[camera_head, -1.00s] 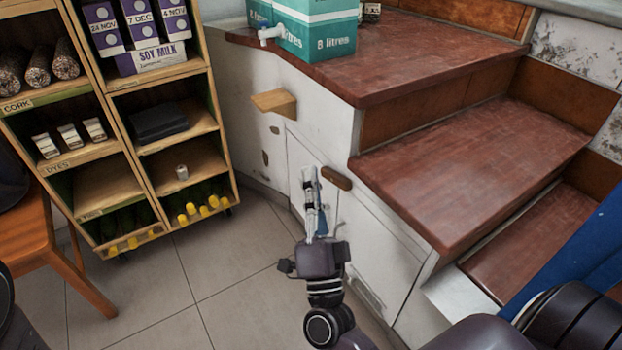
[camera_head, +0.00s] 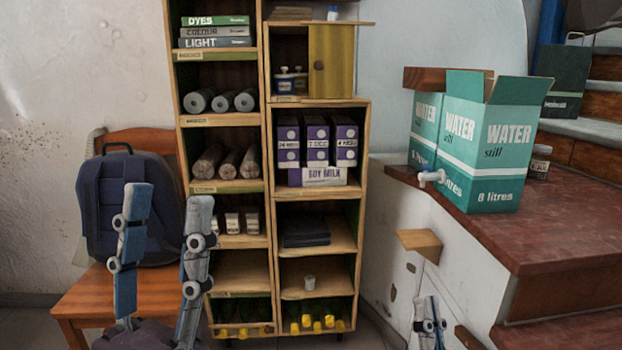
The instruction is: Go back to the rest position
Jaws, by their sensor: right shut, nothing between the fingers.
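My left gripper (camera_head: 168,198) stands upright at the lower left, its two blue-grey fingers wide apart with nothing between them. It shows in front of the wooden chair and the dark blue backpack. My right gripper (camera_head: 428,302) points up at the bottom edge, right of the middle, in front of the white side of the stair block. Its fingers are together and hold nothing. Both arms are mostly out of view below.
A wooden shelf (camera_head: 266,150) with books, rolls and milk cartons stands in the middle. A backpack (camera_head: 120,195) sits on a chair (camera_head: 90,305) at the left. Water boxes (camera_head: 487,150) stand on the red-brown stair top (camera_head: 570,225). A small wooden block (camera_head: 420,243) juts from the white side.

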